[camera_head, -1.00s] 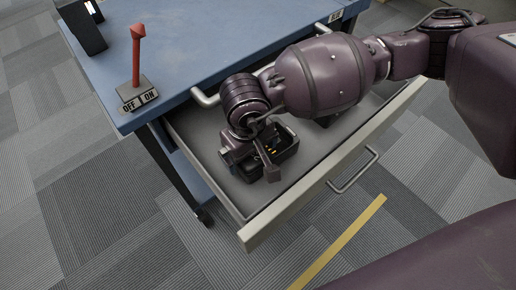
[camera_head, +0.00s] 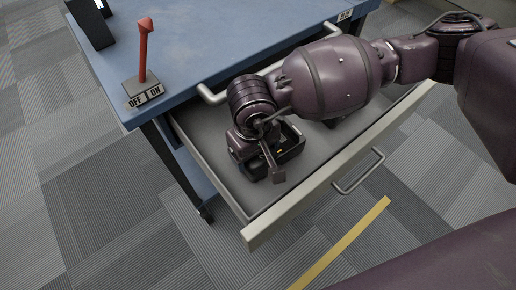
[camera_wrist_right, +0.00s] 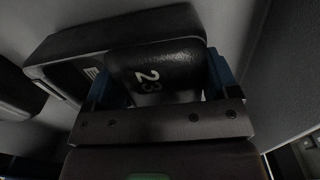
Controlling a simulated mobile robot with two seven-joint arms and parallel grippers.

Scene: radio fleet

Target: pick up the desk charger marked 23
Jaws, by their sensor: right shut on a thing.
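The desk charger marked 23 is a black box; its open top with gold contacts (camera_head: 288,150) shows in the head view, inside the open drawer (camera_head: 215,150). In the right wrist view its black end bears a white 23 (camera_wrist_right: 152,80) and sits between the blue finger pads. My right gripper (camera_head: 262,158) is shut on this charger, and it also shows in the right wrist view (camera_wrist_right: 160,88). The gripper and wrist hide part of the charger. I cannot tell whether the charger touches the drawer floor. My left gripper is not in view.
Another dark object (camera_wrist_right: 16,92) lies at the left in the right wrist view. The drawer's front wall (camera_head: 330,170) stands close to the charger. A blue table (camera_head: 210,40) carries a red lever on an OFF/ON base (camera_head: 143,90) and a black stand (camera_head: 91,24).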

